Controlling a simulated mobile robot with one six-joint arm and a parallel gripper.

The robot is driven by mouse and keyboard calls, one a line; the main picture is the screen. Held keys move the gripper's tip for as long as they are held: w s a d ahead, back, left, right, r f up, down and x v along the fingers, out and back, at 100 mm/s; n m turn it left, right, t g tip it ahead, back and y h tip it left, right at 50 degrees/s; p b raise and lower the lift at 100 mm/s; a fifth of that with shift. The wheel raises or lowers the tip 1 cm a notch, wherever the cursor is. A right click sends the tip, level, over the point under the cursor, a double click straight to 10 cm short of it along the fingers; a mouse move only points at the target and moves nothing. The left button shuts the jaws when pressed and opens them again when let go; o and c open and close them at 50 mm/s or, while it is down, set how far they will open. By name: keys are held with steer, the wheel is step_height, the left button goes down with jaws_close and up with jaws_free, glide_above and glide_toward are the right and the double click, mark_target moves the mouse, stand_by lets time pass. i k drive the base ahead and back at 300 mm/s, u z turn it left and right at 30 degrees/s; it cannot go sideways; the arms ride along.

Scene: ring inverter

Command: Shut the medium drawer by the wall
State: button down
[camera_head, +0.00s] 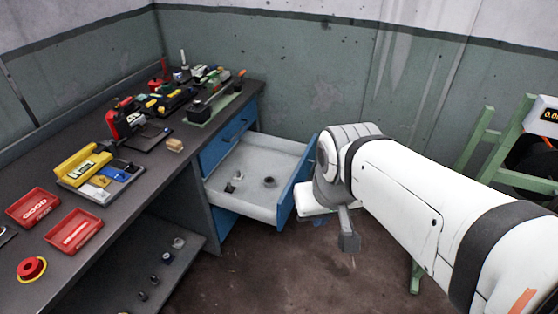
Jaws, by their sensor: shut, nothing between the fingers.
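The medium drawer (230,199) is pulled far out from the workbench at its far end, near the back wall. Its inside is pale grey, and its blue front (292,190) faces right, towards my arm. A few small dark parts lie inside it. My gripper (348,240) is at the end of my white arm, just right of the drawer front, on its outer side. It is shut and empty. The arm's wrist partly hides the gripper and overlaps the front's right edge, so I cannot tell whether they touch.
A closed blue drawer (228,137) sits above the open one. The workbench top (150,187) carries red trays, a yellow-handled case and several tools. An open shelf (150,262) below holds small parts. A green frame (492,150) stands at the right. Brown floor is clear in front.

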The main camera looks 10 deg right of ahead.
mark_target(257, 156)
steer(key=z, duration=0.05)
steer(key=i, duration=1)
steer(key=u, duration=0.05)
